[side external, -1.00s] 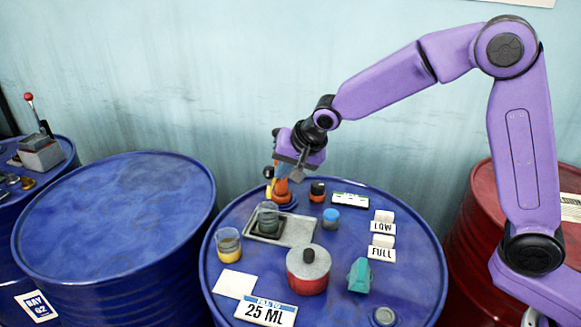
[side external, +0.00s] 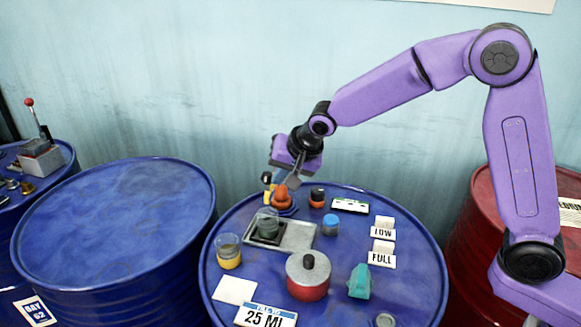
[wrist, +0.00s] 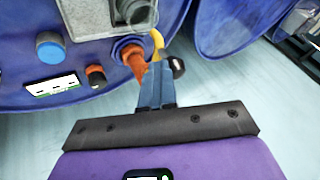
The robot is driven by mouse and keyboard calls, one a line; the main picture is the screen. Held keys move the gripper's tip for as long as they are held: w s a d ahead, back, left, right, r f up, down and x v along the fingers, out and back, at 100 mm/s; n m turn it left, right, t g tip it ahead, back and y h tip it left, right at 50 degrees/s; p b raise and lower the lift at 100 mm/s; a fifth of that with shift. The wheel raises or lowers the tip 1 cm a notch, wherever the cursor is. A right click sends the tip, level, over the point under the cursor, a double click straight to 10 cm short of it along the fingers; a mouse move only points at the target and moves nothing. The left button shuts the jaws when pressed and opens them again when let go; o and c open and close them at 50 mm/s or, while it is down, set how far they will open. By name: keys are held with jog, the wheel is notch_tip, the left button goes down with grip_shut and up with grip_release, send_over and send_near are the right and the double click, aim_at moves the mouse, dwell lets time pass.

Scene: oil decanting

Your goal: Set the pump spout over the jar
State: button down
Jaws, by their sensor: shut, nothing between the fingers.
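The orange pump (side external: 283,197) stands at the back edge of the blue drum, and its orange body also shows in the wrist view (wrist: 133,58). Its yellow spout (side external: 267,180) is at the pump's left; in the wrist view the spout (wrist: 157,42) is just past my fingertips. A clear glass jar (side external: 268,221) stands on a dark pad in the grey tray, in front of the pump. The spout is apart from the jar's mouth. My gripper (side external: 293,182) is shut and empty, close above the pump; its fingers (wrist: 158,68) overlap the pump in the wrist view, so contact is unclear.
The grey tray (side external: 298,236) holds the jar. A yellow-filled glass (side external: 228,252), a red pot (side external: 307,278), a blue-capped container (side external: 330,224), an orange-and-black container (side external: 317,197) and LOW (side external: 382,232) and FULL (side external: 382,259) signs crowd the drum. The neighbouring drum top (side external: 115,210) is bare.

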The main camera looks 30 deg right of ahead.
jog(key=s+f+v, duration=0.1)
jog(key=s+v, duration=0.1)
jog(key=v, duration=1)
jog(key=shift+s, duration=0.2)
jog(key=s+d+f+n+g, duration=0.2)
jog(key=s+d+n, duration=0.3)
jog(key=s, duration=0.5)
jog(key=s+d+f+n+g+h, duration=0.1)
jog(key=s+d+f+n, duration=0.3)
jog(key=s, duration=0.6)
jog(key=s+d+f+n+g, duration=0.3)
jog(key=s+d+n, duration=0.4)
jog(key=s+n, duration=0.2)
jog(key=shift+s+d+h, duration=0.15)
jog(key=shift+s+h, duration=0.15)
jog(key=shift+s, duration=0.3)
